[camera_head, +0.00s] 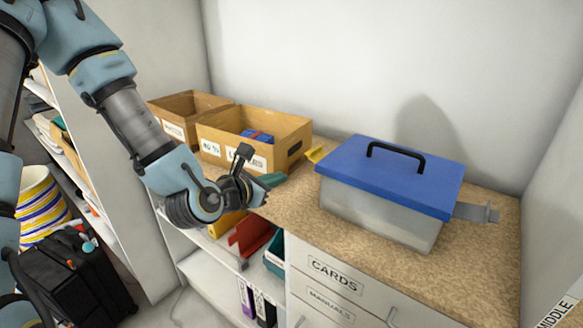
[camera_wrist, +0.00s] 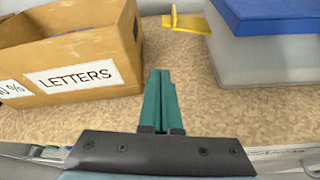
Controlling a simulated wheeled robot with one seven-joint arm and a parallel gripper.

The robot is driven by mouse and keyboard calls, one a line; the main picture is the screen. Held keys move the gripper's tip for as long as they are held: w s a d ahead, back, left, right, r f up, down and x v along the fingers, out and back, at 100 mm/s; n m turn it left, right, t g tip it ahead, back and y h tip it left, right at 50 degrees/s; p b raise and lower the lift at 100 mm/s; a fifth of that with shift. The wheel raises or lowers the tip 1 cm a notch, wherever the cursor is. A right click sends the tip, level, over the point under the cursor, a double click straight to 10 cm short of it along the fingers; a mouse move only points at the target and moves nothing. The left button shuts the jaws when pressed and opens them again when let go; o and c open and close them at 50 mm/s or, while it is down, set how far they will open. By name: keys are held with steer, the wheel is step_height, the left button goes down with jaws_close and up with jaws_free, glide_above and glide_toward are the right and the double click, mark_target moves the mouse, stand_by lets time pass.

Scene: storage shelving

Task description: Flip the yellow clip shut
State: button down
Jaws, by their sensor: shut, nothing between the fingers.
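The yellow clip (camera_head: 315,154) sticks out from the left side of the blue-lidded box (camera_head: 345,203), up near the lid edge. In the wrist view the yellow clip (camera_wrist: 188,22) stands out to the left of the box, swung away from its wall. The blue lid (camera_head: 390,175) lies on the box. My gripper (camera_head: 274,179) is shut and empty, over the counter's front edge, left of the box and nearer than the clip. In the wrist view its green fingers (camera_wrist: 160,78) are together and point toward the clip, apart from it.
A grey clip (camera_head: 476,212) sticks out on the box's right side. A cardboard box labelled LETTERS (camera_wrist: 85,78) stands left of my fingers, with another cardboard box (camera_head: 190,104) beyond. Speckled counter (camera_wrist: 190,65) is bare between the cardboard and the blue-lidded box. A wall stands behind.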

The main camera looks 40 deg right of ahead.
mark_target(299, 182)
steer(key=b, duration=0.1)
steer(key=d+f+b, duration=0.1)
steer(key=b, duration=0.1)
steer(key=shift+w, duration=0.25)
steer(key=d+b, duration=0.1)
steer(key=b, duration=0.2)
steer(key=shift+w+f, duration=0.15)
steer(key=x, duration=0.2)
steer(key=p+x, duration=0.1)
steer(key=x, duration=0.2)
steer(key=p+x, duration=0.1)
steer(key=x, duration=0.1)
steer(key=shift+d+r, duration=0.3)
steer(key=r+p, duration=0.1)
steer(key=r, duration=0.1)
steer(key=shift+s+r+p, duration=0.25)
steer(key=shift+r+p, duration=0.1)
steer(key=shift+r, duration=0.05)
steer(key=shift+s+r, duration=0.1)
steer(key=shift+r, duration=0.4)
